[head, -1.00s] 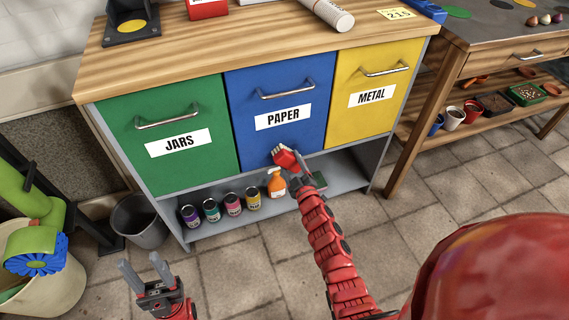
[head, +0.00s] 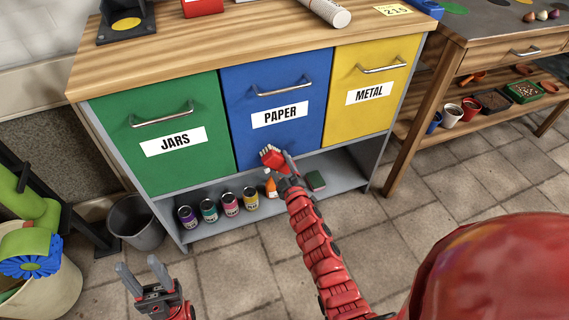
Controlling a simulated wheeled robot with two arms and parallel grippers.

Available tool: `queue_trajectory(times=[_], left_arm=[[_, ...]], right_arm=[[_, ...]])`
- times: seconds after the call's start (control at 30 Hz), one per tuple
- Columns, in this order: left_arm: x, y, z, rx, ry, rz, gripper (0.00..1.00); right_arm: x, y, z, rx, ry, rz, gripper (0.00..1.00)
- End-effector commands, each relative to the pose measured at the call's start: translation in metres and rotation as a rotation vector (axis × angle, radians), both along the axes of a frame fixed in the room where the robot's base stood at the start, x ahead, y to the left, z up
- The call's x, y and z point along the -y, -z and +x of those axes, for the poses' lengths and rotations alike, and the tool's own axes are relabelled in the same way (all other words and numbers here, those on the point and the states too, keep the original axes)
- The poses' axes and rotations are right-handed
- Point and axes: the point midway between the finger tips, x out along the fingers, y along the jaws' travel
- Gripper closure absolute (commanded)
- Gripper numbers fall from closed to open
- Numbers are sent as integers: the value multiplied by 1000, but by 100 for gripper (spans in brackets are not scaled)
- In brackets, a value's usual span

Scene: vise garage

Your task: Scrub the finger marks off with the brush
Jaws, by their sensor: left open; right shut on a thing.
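My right gripper (head: 284,167) is shut on a small red brush (head: 271,161) with pale bristles. It holds the brush at the lower part of the blue PAPER front (head: 301,132); I cannot tell whether the bristles touch it. I cannot make out any finger marks at this size; the brush and gripper hide a bit of the lower blue front. My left gripper (head: 140,267) is open and empty, low in front of the cabinet at the lower left.
The green JARS front (head: 200,172) and yellow METAL front (head: 360,119) flank the blue one, each with a metal handle. Paint cans (head: 230,204), an orange spray bottle (head: 271,187) and a green block (head: 316,180) stand on the shelf below. A grey bin (head: 134,224) stands left.

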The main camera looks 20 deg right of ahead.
Motion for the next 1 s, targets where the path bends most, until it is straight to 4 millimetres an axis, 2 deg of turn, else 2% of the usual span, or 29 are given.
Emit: queue_trajectory(times=[0.03, 0.2, 0.37, 0.73, 1.0], left_arm=[[0, -6, 0, 0, 0, 0, 50], [0, -13, 0, 0, 0, 0, 50], [0, -15, 0, 0, 0, 0, 50], [0, -27, 0, 0, 0, 0, 50], [0, -23, 0, 0, 0, 0, 50]], right_arm=[[-2, -11, 1, 11, -4, 0, 100], [-1, -21, 1, 14, -4, 1, 100], [6, -20, 1, 11, -3, -1, 100], [41, -18, 0, 8, 0, -1, 100], [40, -16, 2, 9, -2, 0, 100]])
